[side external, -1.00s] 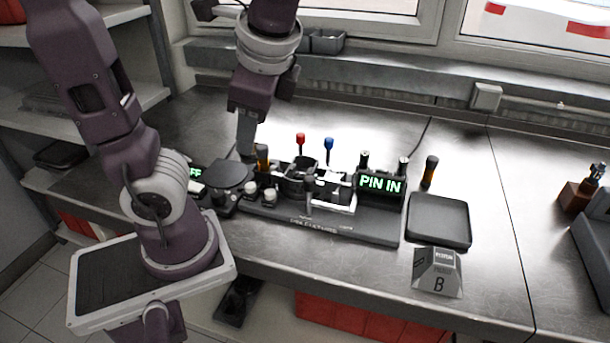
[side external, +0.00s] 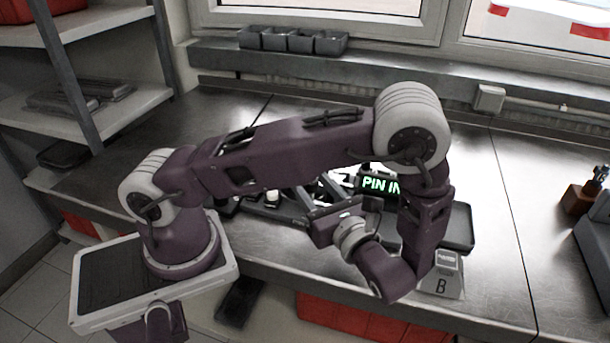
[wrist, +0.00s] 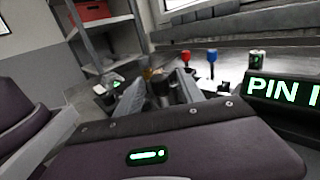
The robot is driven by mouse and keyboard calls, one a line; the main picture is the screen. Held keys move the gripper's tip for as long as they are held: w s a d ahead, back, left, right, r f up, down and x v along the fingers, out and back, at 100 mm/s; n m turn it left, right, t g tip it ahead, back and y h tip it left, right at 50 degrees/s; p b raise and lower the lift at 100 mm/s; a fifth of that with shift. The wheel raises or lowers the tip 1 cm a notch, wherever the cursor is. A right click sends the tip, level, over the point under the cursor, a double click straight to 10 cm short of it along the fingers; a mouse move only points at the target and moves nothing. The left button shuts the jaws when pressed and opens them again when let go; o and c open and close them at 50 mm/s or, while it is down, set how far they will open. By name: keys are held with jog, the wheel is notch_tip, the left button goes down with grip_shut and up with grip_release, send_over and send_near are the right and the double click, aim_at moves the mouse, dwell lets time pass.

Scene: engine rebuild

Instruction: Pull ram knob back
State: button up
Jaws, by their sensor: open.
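The pin fixture shows in the side view with its lit "PIN IN" display (side external: 380,185); my arm covers much of it. In the wrist view are the display (wrist: 285,90), a red-topped lever (wrist: 186,58), a blue-topped lever (wrist: 212,56) and a dark-capped post (wrist: 257,58). I cannot tell which part is the ram knob. My gripper (wrist: 158,85) is open, its two fingers apart, low over the fixture. A small orange-brown thing (wrist: 150,73) shows beyond the fingers; I cannot tell whether it lies between them. The gripper also shows in the side view (side external: 305,195).
A block marked B (side external: 442,285) stands at the bench's front edge, close to my bent arm. A dark tray (side external: 461,225) lies behind it. Grey bins (side external: 290,40) sit on the back ledge.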

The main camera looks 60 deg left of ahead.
jog(key=a, duration=0.3)
jog(key=shift+a, duration=0.4)
jog(key=shift+c, duration=0.3)
grip_shut()
jog(key=shift+d, duration=0.1)
dwell(0.7)
